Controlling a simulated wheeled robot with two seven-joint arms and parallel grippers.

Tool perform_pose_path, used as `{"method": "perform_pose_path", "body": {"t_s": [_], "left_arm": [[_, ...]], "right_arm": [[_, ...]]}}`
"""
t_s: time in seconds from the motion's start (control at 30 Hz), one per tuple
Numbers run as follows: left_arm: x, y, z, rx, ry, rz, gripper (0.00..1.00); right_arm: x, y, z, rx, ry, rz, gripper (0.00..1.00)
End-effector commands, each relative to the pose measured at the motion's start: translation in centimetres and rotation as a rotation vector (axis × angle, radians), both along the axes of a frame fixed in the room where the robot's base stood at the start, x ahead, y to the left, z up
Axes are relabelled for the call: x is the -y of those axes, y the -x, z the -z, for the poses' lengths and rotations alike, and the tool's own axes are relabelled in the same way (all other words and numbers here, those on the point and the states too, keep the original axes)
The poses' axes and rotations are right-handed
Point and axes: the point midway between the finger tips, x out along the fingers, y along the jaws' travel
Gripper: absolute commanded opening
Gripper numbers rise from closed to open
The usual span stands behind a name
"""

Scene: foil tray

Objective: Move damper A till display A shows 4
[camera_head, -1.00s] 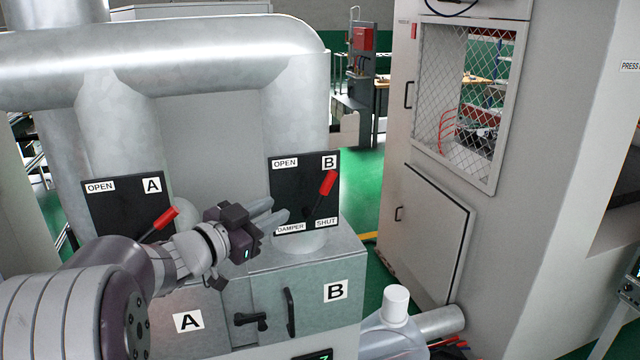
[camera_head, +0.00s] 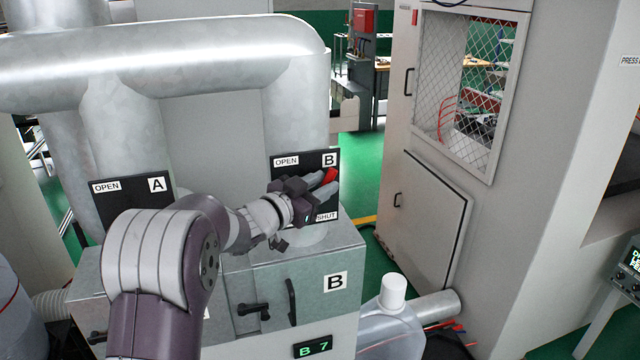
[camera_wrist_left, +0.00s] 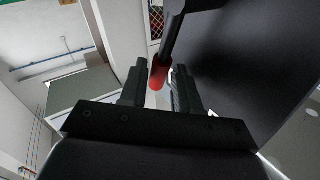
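Panel A (camera_head: 108,200) stands on the left duct, with its OPEN label and letter A showing. Its red lever and display A are hidden behind my left arm. Panel B (camera_head: 325,160) is on the right duct, and its red lever handle (camera_head: 330,177) points up and right. My left gripper (camera_head: 316,182) is at this B handle. In the left wrist view the red handle (camera_wrist_left: 158,73) lies between the two fingers (camera_wrist_left: 158,88), with small gaps beside it, so the gripper looks open around it. Display B (camera_head: 313,348) reads 7. My right gripper is not seen.
Door B (camera_head: 320,300) with a dark handle (camera_head: 291,303) is below my left gripper. A clear jug with a white cap (camera_head: 393,291) stands at the front right. A grey cabinet (camera_head: 435,225) stands to the right, past green floor (camera_head: 362,165).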

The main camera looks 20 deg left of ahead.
Motion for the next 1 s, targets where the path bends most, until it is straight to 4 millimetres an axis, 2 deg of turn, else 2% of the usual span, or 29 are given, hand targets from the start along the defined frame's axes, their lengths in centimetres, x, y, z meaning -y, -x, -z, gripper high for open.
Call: {"method": "perform_pose_path", "body": {"t_s": [0.03, 0.1, 0.27, 0.37, 0.47, 0.77, 0.8, 0.83, 1.0], "left_arm": [[0.0, 0.0, 0.0, 0.000, 0.000, 0.000, 0.18], [0.0, 0.0, 0.0, 0.000, 0.000, 0.000, 0.00], [0.0, 0.0, -0.2, -0.004, -0.006, 0.000, 0.00], [0.5, -0.3, -0.8, -0.045, -0.066, 0.001, 0.00], [0.9, -0.6, -0.3, -0.085, -0.120, 0.001, 0.00], [1.0, -0.7, 0.4, -0.097, -0.142, 0.000, 0.00], [1.0, -0.7, 0.4, -0.097, -0.142, 0.000, 0.27], [1.0, -0.7, 0.4, -0.097, -0.142, 0.000, 0.32], [1.0, -0.7, 0.4, -0.098, -0.141, 0.000, 0.32]], "right_arm": [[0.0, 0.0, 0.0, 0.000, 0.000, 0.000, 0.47], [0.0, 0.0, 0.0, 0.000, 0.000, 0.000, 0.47], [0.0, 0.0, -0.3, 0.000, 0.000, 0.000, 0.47], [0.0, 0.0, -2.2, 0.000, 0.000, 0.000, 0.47], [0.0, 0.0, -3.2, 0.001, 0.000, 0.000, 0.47], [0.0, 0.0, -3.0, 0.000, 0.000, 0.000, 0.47], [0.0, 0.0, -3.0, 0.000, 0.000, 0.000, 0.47], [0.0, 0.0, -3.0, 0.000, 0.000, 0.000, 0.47], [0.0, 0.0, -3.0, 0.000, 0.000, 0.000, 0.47]]}}
